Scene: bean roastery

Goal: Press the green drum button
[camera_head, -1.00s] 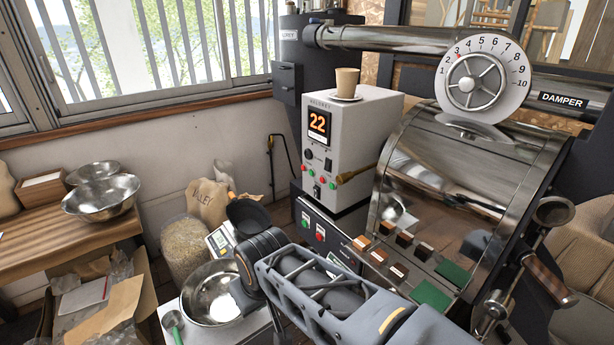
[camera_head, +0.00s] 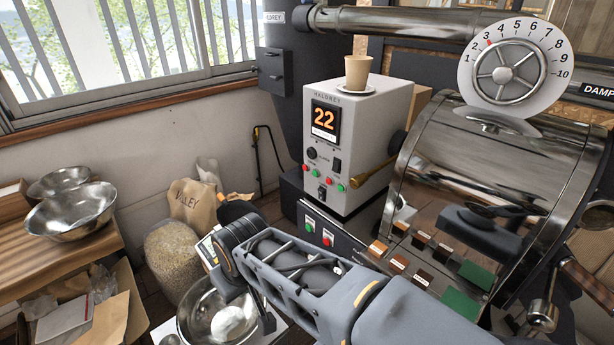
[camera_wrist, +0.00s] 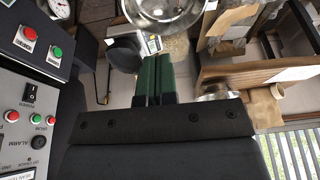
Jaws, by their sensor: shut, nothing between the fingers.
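The white control box (camera_head: 345,140) with the "22" display has small red and green buttons low on its front. The dark panel below it carries a green button (camera_head: 309,225) and a red button (camera_head: 327,238). In the wrist view, that panel's green button (camera_wrist: 55,53) and red button are at upper left. A small green button (camera_wrist: 35,119) on the white face is at lower left. My gripper (camera_wrist: 152,62) is shut and empty, right of both panels, touching neither. Its fingers are hidden in the head view.
A steel bowl (camera_head: 208,308) and a scale (camera_head: 208,250) lie close to my wrist. A bean sack (camera_head: 172,262) stands behind. The glossy drum (camera_head: 480,170) and a brass handle (camera_head: 372,178) are right of the buttons. A cup (camera_head: 357,72) tops the box.

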